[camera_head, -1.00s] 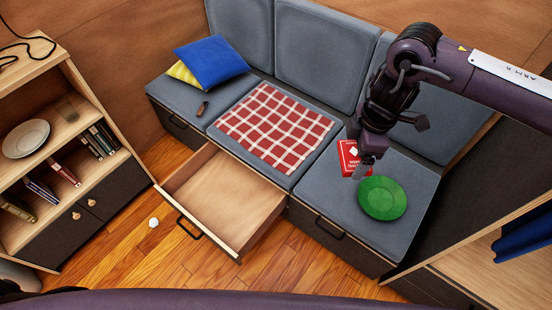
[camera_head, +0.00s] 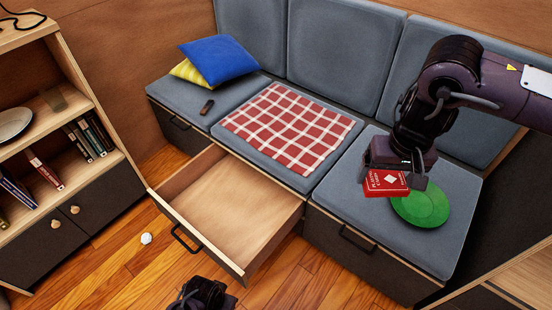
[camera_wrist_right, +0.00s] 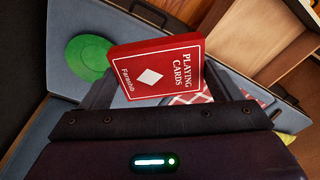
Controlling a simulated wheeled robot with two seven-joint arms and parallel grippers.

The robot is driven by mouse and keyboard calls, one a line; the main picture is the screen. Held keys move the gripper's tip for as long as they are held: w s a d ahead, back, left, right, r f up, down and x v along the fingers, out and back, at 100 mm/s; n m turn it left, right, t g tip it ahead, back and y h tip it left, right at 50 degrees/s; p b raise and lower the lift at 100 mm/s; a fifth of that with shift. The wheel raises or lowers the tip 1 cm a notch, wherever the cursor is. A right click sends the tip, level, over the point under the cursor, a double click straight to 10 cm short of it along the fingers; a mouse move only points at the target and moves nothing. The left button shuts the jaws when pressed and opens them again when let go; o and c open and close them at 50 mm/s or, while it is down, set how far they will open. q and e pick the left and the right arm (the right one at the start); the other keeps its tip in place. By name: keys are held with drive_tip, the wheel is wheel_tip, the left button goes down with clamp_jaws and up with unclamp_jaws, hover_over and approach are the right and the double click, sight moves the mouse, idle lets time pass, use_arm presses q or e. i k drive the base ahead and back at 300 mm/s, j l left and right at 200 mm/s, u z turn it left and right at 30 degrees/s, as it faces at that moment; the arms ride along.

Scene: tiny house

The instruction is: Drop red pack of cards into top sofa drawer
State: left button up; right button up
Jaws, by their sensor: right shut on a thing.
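My right gripper (camera_head: 390,180) is shut on the red pack of playing cards (camera_head: 386,184) and holds it above the right sofa seat, beside the green plate. The pack also shows in the right wrist view (camera_wrist_right: 155,70), held at the gripper's jaws with its printed face to the camera. The sofa drawer (camera_head: 245,272) under the middle seat is pulled out and its inside looks empty. It lies left of and in front of the gripper. A dark part of my left arm or gripper (camera_head: 200,296) shows at the bottom edge; its fingers cannot be made out.
A green plate (camera_head: 422,207) lies on the right seat. A red checked cloth (camera_head: 290,127) covers the middle seat. Blue (camera_head: 213,62) and yellow pillows and a small dark object (camera_head: 207,107) are on the left seat. A white crumpled thing (camera_head: 146,239) lies on the floor. A bookshelf (camera_head: 95,212) stands left.

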sight(243, 204)
drive_tip(key=j+z, duration=0.15)
drive_tip(key=j, duration=1.85)
drive_tip(key=i+j+z, duration=0.1)
drive_tip(key=i+j, duration=0.5)
drive_tip(key=i, duration=0.15)
